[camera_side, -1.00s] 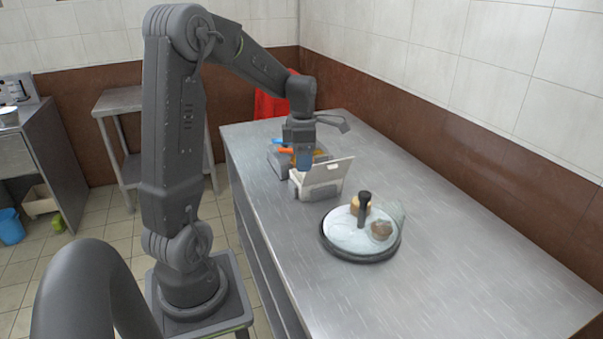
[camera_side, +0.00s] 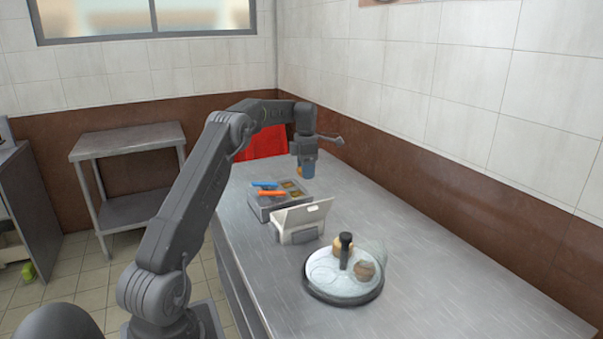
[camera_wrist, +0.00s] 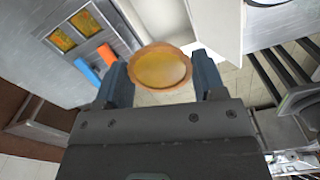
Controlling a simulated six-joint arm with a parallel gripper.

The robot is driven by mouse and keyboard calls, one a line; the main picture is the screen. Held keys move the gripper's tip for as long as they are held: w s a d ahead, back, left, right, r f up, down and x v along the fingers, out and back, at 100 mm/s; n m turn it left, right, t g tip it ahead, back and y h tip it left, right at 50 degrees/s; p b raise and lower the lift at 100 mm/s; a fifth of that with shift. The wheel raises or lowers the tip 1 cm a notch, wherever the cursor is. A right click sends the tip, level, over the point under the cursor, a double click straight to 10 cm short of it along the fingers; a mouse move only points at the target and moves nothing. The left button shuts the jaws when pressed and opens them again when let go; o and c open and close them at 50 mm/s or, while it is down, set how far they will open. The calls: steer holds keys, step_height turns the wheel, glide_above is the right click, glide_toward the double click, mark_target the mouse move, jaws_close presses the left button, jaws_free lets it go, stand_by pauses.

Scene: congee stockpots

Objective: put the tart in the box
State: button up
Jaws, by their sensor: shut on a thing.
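My gripper (camera_side: 304,170) is shut on the tart and holds it in the air above the counter. The tart (camera_wrist: 160,70) is round with a yellow filling and a brown crust, and sits between the two blue-grey fingers in the wrist view. In the side view only a small orange part of it (camera_side: 299,172) shows beside the fingers. The white box (camera_side: 295,238) stands on the counter with its lid raised, below and in front of my gripper. A white wall of it (camera_wrist: 215,22) shows close beyond the tart in the wrist view.
A grey compartment tray (camera_side: 262,212) stands behind the box, with yellow-brown squares and a blue (camera_side: 265,184) and an orange item (camera_side: 272,194) on it. A round platter (camera_side: 345,296) with a clear cover and dark knob stands in front. The counter's right side (camera_side: 450,290) is clear.

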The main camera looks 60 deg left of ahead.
steer(key=shift+w+a+f, duration=0.25)
steer(key=shift+w+a, duration=0.2)
steer(key=shift+a, duration=0.1)
steer(key=shift+f, duration=7)
steer(key=shift+f, duration=0.2)
steer(key=o, duration=1)
steer(key=c, duration=0.3)
steer(key=shift+r, duration=0.2)
steer(key=shift+r, duration=2.35)
